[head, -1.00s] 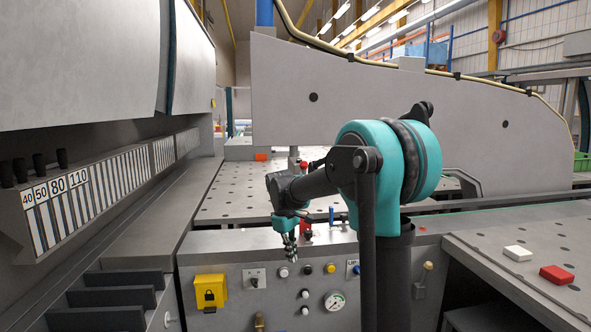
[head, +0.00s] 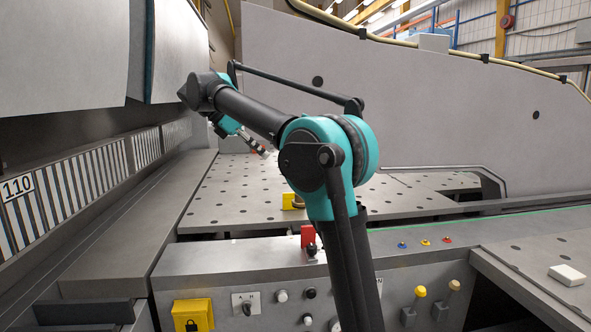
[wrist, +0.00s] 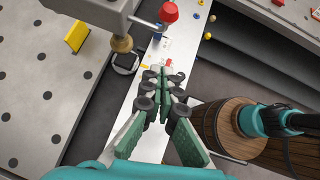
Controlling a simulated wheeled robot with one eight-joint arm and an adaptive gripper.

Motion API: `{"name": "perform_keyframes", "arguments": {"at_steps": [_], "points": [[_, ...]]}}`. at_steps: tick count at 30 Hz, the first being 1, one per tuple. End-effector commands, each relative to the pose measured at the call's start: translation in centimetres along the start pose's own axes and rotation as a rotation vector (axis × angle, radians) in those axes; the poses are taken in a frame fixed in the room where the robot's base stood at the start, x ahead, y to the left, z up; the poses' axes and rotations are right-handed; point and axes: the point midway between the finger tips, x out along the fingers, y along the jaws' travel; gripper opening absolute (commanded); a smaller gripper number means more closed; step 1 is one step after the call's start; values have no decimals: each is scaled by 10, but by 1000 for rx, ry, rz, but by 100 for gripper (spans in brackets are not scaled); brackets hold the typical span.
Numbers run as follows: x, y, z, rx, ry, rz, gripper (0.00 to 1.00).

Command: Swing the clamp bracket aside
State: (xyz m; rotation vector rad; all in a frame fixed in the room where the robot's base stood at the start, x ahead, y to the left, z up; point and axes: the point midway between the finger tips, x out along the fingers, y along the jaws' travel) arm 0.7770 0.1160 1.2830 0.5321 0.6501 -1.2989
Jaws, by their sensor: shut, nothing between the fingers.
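In the wrist view a grey bracket arm (wrist: 88,14), which looks like the clamp bracket, reaches in from the top left. A rounded brass-coloured foot (wrist: 121,43) hangs under its end. A thin rod with a red knob (wrist: 168,12) sticks out beside it. In the head view my arm hides most of the bracket. My gripper (head: 266,154) is raised above the perforated table, pointing down and right. In the wrist view my gripper (wrist: 160,76) has its fingers together and empty, apart from the bracket and knob.
A yellow block (wrist: 77,33) stands on the perforated table (head: 232,195). The front panel carries a red part (head: 308,237), a yellow lock box (head: 193,315) and knobs. A tall grey machine wall (head: 440,120) stands behind. A white block (head: 567,275) lies at right.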

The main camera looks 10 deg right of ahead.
Motion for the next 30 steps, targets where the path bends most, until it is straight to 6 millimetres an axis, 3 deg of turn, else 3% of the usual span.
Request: {"name": "perform_keyframes", "arguments": {"at_steps": [9, 14, 29, 30], "points": [[1, 0, 0, 1, 0, -1, 0], [12, 0, 0, 2, 1, -2, 0], [105, -1, 0, 3, 1, -3, 0], [109, -1, 7, 4, 1, -3, 0]]}}
